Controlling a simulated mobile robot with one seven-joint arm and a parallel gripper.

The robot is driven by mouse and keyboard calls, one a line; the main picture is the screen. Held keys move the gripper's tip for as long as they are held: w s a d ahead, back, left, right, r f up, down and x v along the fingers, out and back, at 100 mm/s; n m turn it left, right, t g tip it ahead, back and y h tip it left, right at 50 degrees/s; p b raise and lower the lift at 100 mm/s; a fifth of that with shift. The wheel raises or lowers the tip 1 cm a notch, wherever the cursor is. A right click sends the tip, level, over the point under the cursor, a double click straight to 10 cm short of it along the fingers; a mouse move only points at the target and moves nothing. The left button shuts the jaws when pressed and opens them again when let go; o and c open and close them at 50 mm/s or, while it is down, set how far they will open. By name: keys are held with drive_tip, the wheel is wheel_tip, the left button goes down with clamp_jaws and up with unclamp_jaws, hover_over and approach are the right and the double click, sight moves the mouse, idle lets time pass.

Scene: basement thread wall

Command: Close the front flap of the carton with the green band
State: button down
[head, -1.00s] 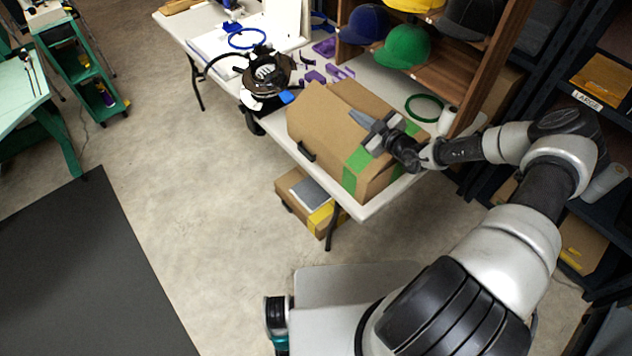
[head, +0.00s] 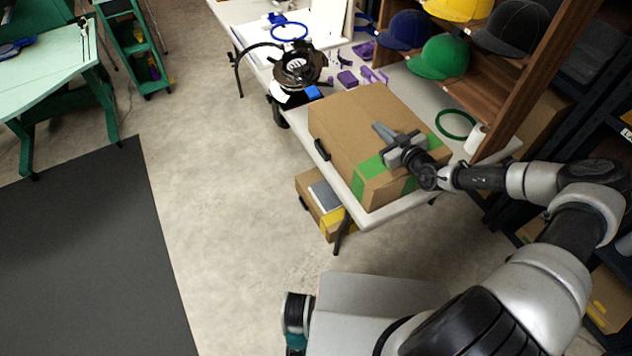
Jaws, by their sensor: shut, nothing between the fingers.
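The brown carton (head: 345,117) with the green band (head: 369,167) sits at the near end of the white table. Its top looks flat, with the flaps lying down; I cannot tell whether the front flap is fully flush, as my gripper covers part of it. The green band runs across the top and down the near sides. My gripper (head: 379,130) is shut and empty, lying low over the carton's top near the green band. It seems to touch the top or sit just above it.
A green ring (head: 455,124) and a white roll (head: 475,138) lie right of the carton. A wooden shelf with caps (head: 440,57) rises behind. Another carton with yellow tape (head: 333,219) is on the floor below. The floor at left is open.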

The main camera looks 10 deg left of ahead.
drive_tip(key=shift+d+f+b, duration=0.1)
drive_tip(key=shift+f+b, duration=0.35)
drive_tip(key=shift+f, duration=0.35)
